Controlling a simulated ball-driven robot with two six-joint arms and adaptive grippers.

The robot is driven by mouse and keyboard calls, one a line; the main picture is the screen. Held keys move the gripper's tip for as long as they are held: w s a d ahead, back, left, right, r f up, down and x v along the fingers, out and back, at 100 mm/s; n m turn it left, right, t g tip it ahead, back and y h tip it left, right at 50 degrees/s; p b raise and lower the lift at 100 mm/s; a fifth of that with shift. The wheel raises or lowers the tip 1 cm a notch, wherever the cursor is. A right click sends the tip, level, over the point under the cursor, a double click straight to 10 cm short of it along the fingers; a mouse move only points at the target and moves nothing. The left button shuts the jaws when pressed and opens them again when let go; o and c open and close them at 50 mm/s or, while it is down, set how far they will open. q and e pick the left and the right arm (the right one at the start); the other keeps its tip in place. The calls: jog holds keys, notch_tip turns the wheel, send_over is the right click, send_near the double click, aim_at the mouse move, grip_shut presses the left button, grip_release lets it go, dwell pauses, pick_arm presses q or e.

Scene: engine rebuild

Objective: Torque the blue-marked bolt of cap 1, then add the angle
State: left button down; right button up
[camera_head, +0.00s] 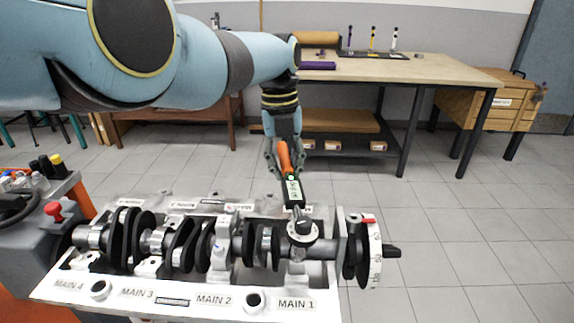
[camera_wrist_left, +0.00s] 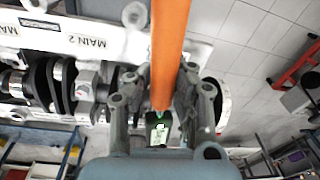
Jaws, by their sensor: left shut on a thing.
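My left gripper (camera_head: 287,160) is shut on the orange handle of a torque wrench (camera_head: 293,188). In the left wrist view, the orange handle (camera_wrist_left: 168,50) runs between the fingers, and a small lit display (camera_wrist_left: 160,132) shows beyond them. The wrench slants down to a round dial head (camera_head: 302,230), which sits over the cap at MAIN 1 (camera_head: 295,304). The head hides the bolt under it, and I cannot see a blue mark. The engine block (camera_head: 170,292) carries a crankshaft (camera_head: 180,245) with black counterweights. My right gripper is not in view.
A graduated disc with a red mark (camera_head: 370,250) stands at the block's right end. A cart with a red knob (camera_head: 55,211) is at the left. A workbench (camera_head: 430,70) with upright tools stands behind. The tiled floor at right is clear.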

pick_arm(q)
jog(key=shift+d+b, duration=0.3)
dwell(1.7)
jog(key=shift+r, duration=0.35)
jog(key=shift+h+p, duration=0.8)
jog(key=shift+p, duration=0.3)
jog(key=shift+d, duration=0.1)
dwell(0.4)
jog(key=shift+a+p, duration=0.35)
jog(key=shift+a, duration=0.25)
jog(key=shift+r+p, duration=0.25)
jog(key=shift+p, duration=0.05)
dwell(1.2)
jog(key=shift+d, duration=0.1)
dwell(0.6)
